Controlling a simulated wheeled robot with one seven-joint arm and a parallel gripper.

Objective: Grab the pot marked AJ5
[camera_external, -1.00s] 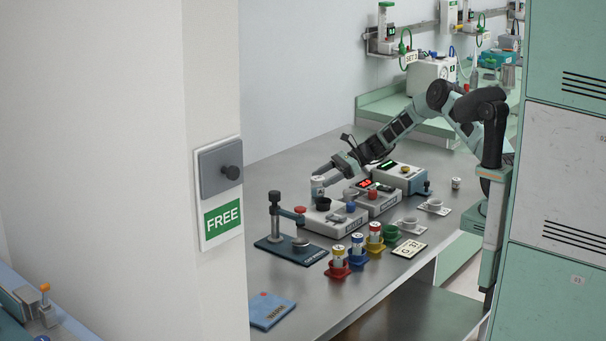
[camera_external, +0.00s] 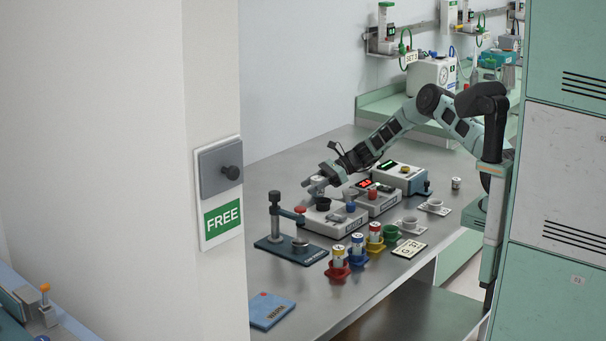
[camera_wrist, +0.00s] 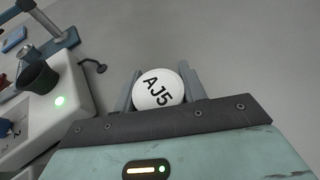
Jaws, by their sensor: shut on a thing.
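The pot marked AJ5 (camera_wrist: 158,90) sits between the two fingers of my gripper (camera_wrist: 160,88) in the wrist view, its white round top with black letters facing the camera. My gripper is shut on it. In the external view my gripper (camera_external: 318,182) is at the far left end of the row of grey devices, by the back of the bench. There the pot is mostly hidden by the gripper. I cannot tell whether it touches the bench.
A grey device with a black cup (camera_wrist: 37,77) stands close to the left of my gripper. A blue press stand (camera_external: 290,250) is in front. Several coloured holders with pots, such as the red one (camera_external: 337,271), stand nearer the bench edge. Bare bench lies right in the wrist view.

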